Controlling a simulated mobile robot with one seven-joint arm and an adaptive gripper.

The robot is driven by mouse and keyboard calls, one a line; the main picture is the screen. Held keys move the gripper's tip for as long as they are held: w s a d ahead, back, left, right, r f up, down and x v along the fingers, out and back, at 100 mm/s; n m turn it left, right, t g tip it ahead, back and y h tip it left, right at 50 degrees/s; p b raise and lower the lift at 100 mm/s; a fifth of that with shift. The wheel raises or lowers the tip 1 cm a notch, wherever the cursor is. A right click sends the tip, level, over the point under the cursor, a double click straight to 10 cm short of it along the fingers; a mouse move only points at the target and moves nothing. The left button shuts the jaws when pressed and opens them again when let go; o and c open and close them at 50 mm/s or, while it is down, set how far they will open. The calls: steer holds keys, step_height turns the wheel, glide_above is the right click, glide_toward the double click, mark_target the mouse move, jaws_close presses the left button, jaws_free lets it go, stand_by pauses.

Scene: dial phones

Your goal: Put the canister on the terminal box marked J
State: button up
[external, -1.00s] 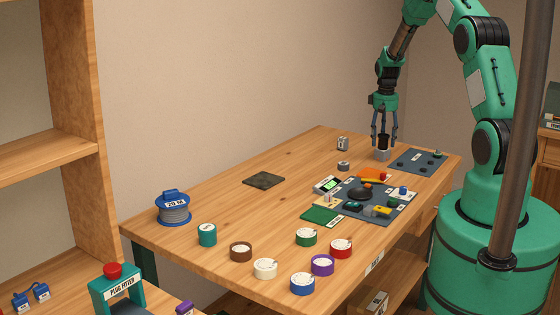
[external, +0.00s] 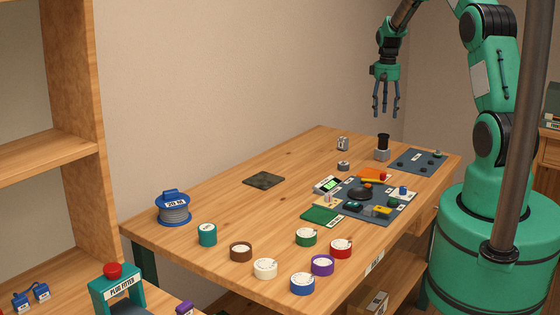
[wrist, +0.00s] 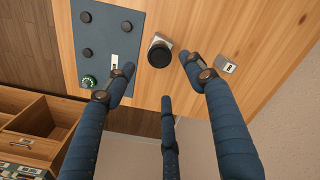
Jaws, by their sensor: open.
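The black canister (external: 382,141) stands upright on a small grey box (external: 381,155) at the far right part of the bench. In the wrist view the canister (wrist: 159,54) is seen from above, with a corner of the grey box (wrist: 165,39) showing beside it. No letter on this box can be read. My gripper (external: 386,112) is open and empty above the canister, clear of it. In the wrist view its spread fingers (wrist: 160,78) show around and below the canister without touching it.
A second small grey box (external: 343,144) stands at the back edge; its mark is unreadable. A dark mat (external: 404,164) with black knobs lies to the right. A cluttered mat (external: 400,209) with a phone lies in front. Several coloured round tins stand nearer; the bench's left middle is mostly clear.

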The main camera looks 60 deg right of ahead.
stand_by(0.8)
steer(key=s+a+r+n+t+h, duration=0.1)
steer(key=a+r+n, duration=0.1)
steer(key=a+r, duration=1.15)
steer(key=a+r+n+t, duration=0.1)
steer(key=a+r, duration=1)
steer(key=a, duration=0.6)
steer(key=s+a+r+n+t, duration=0.1)
steer(key=s+a+r, duration=0.2)
steer(key=s+a, duration=0.3)
steer(key=s+a+r+n+t, duration=0.1)
steer(key=s+a+r, duration=0.25)
steer(key=a, duration=0.55)
steer(key=s+a+n, duration=0.1)
steer(key=s+a, duration=0.4)
steer(key=s, duration=0.2)
steer(key=s+a+f+t+y, duration=0.1)
steer(key=s+a, duration=0.4)
steer(key=s, duration=0.2)
steer(key=shift+s+a+f+n+t, duration=0.2)
steer(key=shift+s+n+t, duration=0.1)
steer(key=shift+s+n, duration=0.1)
